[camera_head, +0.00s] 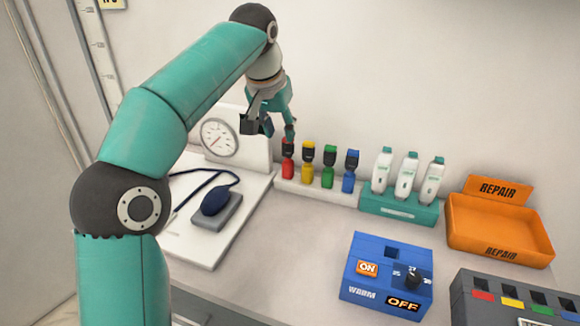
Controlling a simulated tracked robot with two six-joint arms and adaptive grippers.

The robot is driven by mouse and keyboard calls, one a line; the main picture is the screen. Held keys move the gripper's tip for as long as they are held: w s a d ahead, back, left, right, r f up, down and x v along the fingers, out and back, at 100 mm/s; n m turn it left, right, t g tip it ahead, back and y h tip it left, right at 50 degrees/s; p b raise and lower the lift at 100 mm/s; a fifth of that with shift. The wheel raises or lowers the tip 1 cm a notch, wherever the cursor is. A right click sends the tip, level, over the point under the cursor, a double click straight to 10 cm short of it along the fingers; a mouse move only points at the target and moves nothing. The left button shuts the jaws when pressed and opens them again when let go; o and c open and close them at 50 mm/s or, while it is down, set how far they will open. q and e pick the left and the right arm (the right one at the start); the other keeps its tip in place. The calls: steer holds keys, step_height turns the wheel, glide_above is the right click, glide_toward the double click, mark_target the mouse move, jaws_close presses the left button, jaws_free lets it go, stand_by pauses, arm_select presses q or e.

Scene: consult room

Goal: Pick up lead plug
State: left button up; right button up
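My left gripper (272,128) hangs from the arm above and slightly left of the red plug. Its fingers look apart. One fingertip is close to the top of the red plug; I cannot tell whether it touches. No plug is seen in the gripper. My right gripper is not in view.
Left of the rack are a pressure gauge (220,137) and a dark bulb (216,200) with tubing. To the right are white devices in a teal holder (399,208), an orange REPAIR tray (497,228), a blue warmer box (388,272) and a grey socket box (515,302).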

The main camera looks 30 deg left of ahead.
arm_select(q)
steer(key=b+x, duration=0.1)
steer(key=x, duration=0.5)
steer(key=shift+b+x, duration=0.75)
steer(key=shift+x, duration=2.7)
steer(key=c, duration=0.6)
jaws_close()
steer(key=shift+r, duration=0.15)
step_height(320, 180, up, 18)
steer(key=p, duration=1.1)
step_height(320, 180, up, 6)
steer(key=p, duration=0.6)
glide_above(287, 158)
steer(key=w, duration=0.1)
steer(key=shift+w+a, duration=0.1)
steer(key=shift+a, duration=0.2)
